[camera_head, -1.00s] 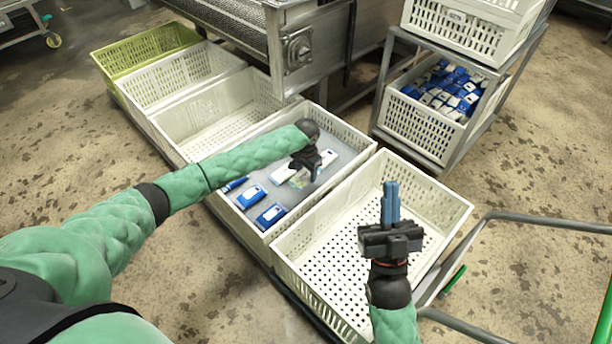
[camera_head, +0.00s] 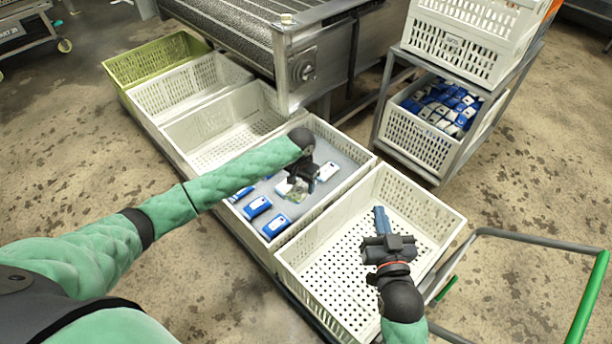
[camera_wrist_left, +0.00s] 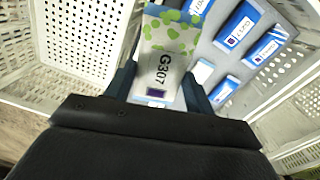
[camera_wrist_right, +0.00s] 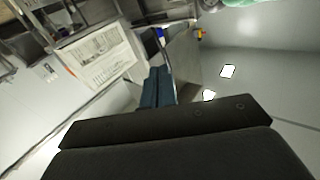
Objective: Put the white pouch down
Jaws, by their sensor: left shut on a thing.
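The white pouch (camera_wrist_left: 160,72), with a green leafy end and the print G307, is between the fingers of my left gripper (camera_wrist_left: 158,88). In the head view my left gripper (camera_head: 297,188) is low inside the crate (camera_head: 358,140) with the grey floor, and the pouch shows partly beneath it. Whether the pouch touches that floor I cannot tell. My right gripper (camera_head: 381,222) is over the empty white crate (camera_head: 452,218) on the right. Its fingers are together with nothing between them, also in the right wrist view (camera_wrist_right: 157,85).
Several blue-and-white pouches (camera_head: 257,207) lie in the grey-floored crate, and a white one (camera_head: 327,171) lies at its right. Empty white crates (camera_head: 215,125) and a green crate (camera_head: 150,62) extend to the far left. A conveyor (camera_head: 240,40) and a crate rack (camera_head: 455,165) stand behind.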

